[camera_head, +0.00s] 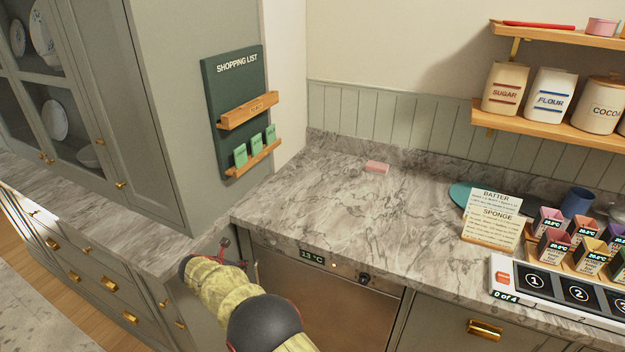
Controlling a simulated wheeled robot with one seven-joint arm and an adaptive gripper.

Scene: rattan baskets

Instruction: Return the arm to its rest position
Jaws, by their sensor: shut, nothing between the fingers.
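My arm, in a yellow-green sleeve with a black round joint (265,322), reaches up from the bottom of the head view. It ends in front of the counter's front left corner, beside the appliance with the 13 °C display (312,257). A small dark part of my gripper (223,244) shows just past the end of the sleeve. It is shut and holds nothing. Most of the gripper is hidden behind the sleeve.
The marble counter (330,205) is mostly clear on its left, with a pink block (377,167) near the back. Recipe cards (493,217), coloured cups (549,221) and a numbered panel (540,281) stand at right. A grey cabinet (160,110) rises at left.

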